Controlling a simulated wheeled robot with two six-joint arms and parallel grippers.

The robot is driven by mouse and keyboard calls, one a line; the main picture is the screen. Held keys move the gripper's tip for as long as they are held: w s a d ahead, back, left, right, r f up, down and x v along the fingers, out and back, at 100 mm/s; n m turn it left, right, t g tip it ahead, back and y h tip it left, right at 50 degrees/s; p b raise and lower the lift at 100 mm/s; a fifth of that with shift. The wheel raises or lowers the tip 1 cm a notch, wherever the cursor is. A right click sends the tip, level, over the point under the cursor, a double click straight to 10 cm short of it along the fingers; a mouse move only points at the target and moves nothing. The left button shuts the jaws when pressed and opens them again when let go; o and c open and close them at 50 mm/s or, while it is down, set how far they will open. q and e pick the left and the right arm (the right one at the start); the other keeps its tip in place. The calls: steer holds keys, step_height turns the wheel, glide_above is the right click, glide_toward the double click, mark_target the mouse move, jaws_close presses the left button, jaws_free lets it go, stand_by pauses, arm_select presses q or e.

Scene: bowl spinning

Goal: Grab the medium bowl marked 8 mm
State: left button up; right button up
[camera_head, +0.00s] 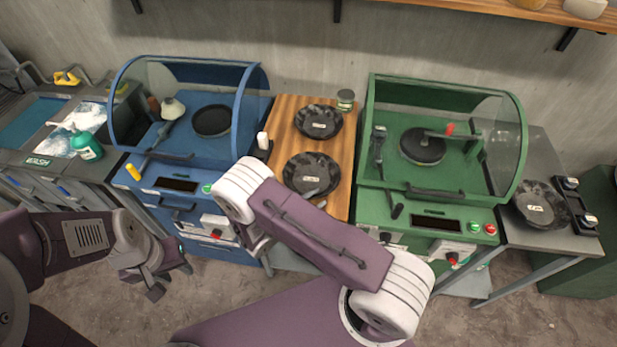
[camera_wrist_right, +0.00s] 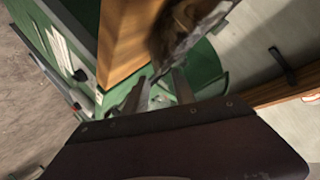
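Two dark mottled bowls stand on the wooden counter in the head view: a nearer one (camera_head: 309,168) and a farther one (camera_head: 318,121). A third dark bowl (camera_head: 540,206) stands on the grey table at the right. Each has a small pale label, too small to read. My right gripper is mostly hidden behind its own forearm in the head view, by the nearer bowl. In the right wrist view its fingers (camera_wrist_right: 165,82) are apart, close to a dark bowl (camera_wrist_right: 185,30); whether the rim is between them is unclear. My left gripper (camera_head: 168,280) is open and empty.
A blue machine (camera_head: 160,185) stands left of the wooden counter (camera_head: 287,108) and a green machine (camera_head: 375,205) right of it, both with clear covers. A small jar (camera_head: 345,99) stands by the farther bowl.

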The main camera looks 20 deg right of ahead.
mark_target(327, 193)
steer(key=shift+w+d+f, duration=0.2)
steer(key=shift+w+d, duration=0.15)
steer(key=shift+d, duration=0.2)
steer(key=x, duration=0.1)
steer(key=p+x, duration=0.1)
steer(key=x, duration=0.2)
steer(key=shift+s+d+f+p, duration=0.1)
steer(key=shift+d+f+p, duration=0.1)
steer(key=shift+d+p, duration=0.25)
steer(key=shift+w+d+f, duration=0.15)
steer(key=shift+w+f, duration=0.05)
steer(key=shift+w, duration=0.05)
steer(key=shift+s+r, duration=0.1)
jaws_close()
